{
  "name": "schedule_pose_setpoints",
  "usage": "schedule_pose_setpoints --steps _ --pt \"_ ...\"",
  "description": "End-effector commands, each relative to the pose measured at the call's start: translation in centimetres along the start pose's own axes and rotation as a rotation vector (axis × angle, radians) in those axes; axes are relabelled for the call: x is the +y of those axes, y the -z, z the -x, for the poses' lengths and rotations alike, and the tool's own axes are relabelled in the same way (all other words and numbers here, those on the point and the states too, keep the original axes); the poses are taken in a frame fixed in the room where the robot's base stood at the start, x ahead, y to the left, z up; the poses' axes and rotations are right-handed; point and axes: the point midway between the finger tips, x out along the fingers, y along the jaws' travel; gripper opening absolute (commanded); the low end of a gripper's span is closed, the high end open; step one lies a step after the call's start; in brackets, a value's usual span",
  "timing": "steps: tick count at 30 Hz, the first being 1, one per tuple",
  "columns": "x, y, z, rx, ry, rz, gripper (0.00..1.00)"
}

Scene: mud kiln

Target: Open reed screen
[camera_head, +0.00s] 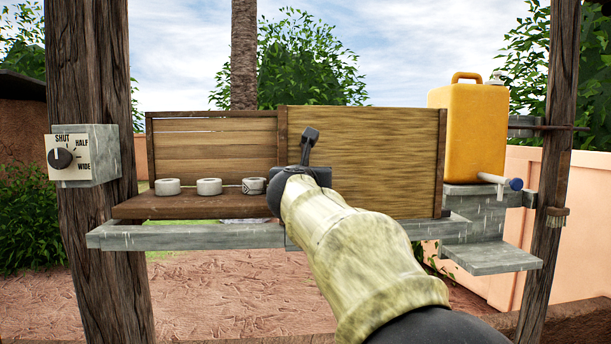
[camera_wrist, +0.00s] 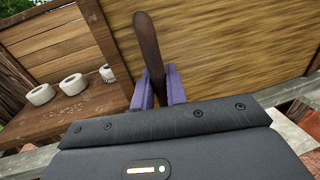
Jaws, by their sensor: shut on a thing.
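The reed screen (camera_head: 370,150) is a flat, streaked tan panel in front of the right half of a wooden shelf unit. It also fills the upper right of the wrist view (camera_wrist: 230,55). The shelf unit's left half is uncovered. A dark upright handle (camera_head: 309,140) stands near the screen's left edge; it shows close up in the wrist view (camera_wrist: 148,40). My gripper (camera_head: 303,168) is shut on this handle, with purple fingers (camera_wrist: 159,82) on either side of it. My arm hides the screen's lower left part and part of the rail below.
Several white rings (camera_head: 167,187) stand on the brown shelf board (camera_head: 180,205) at left. A dial box (camera_head: 85,155) marked SHUT, HALF, WIDE is on the left post. A yellow canister (camera_head: 470,130) stands on a grey ledge at right. A grey rail (camera_head: 180,238) runs below.

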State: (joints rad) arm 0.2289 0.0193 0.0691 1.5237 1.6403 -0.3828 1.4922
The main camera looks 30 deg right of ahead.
Motion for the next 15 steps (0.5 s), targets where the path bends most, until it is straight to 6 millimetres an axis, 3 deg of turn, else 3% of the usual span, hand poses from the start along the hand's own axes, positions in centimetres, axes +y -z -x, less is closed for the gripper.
schedule_pose_setpoints --steps 5,6,8,15 --pt "-0.11 -0.17 0.01 -0.003 0.002 0.0 0.0" --pt "-0.12 -0.17 0.0 -0.003 0.002 0.0 0.18" --pt "-0.13 -0.17 0.0 -0.003 0.002 -0.001 0.3" --pt "-0.16 -0.08 -0.03 -0.001 0.003 0.0 0.32"
